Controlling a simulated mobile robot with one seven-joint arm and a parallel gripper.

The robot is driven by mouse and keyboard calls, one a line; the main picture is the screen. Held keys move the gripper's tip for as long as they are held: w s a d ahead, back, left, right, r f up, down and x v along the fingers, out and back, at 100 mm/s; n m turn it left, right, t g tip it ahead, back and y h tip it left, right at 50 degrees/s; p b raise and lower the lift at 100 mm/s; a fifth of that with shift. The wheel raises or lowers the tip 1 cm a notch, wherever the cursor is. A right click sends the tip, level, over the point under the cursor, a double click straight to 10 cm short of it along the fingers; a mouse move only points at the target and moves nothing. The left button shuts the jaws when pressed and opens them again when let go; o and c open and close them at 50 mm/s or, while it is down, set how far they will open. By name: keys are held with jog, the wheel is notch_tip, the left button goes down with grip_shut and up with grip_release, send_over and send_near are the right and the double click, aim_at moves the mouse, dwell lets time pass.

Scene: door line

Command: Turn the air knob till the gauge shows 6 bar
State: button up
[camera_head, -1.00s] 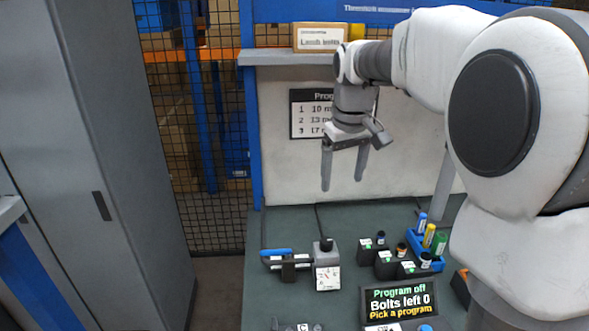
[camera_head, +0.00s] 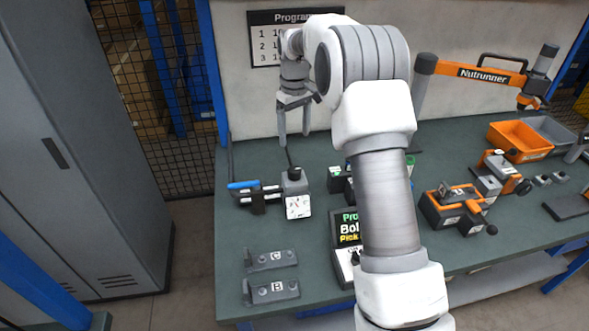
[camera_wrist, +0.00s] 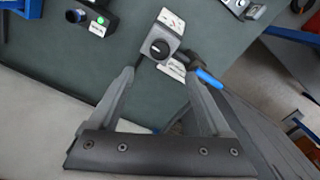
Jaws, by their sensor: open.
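The air unit has a dark knob (camera_head: 294,173) on top, a white square gauge (camera_head: 298,206) on its front and a blue lever (camera_head: 243,184) at its left. The gauge's reading is too small to tell. My gripper (camera_head: 294,132) is open and empty, pointing down above the knob, apart from it. In the wrist view the round knob (camera_wrist: 158,48) shows just beyond the fingertips, near the middle between them, with the gauge (camera_wrist: 172,20) tilted beside it and the blue lever (camera_wrist: 209,78) by the right finger.
Brackets marked C (camera_head: 271,260) and B (camera_head: 270,291) lie at the bench's front left. A program display (camera_head: 347,228) is partly hidden behind my arm. An orange fixture (camera_head: 455,207), orange bin (camera_head: 519,140) and nutrunner arm (camera_head: 485,75) are at right. A grey cabinet (camera_head: 75,150) stands left.

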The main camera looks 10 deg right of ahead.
aim_at(294, 169)
notch_tip(294, 169, down, 13)
dwell(0.3)
grip_shut()
dwell(0.4)
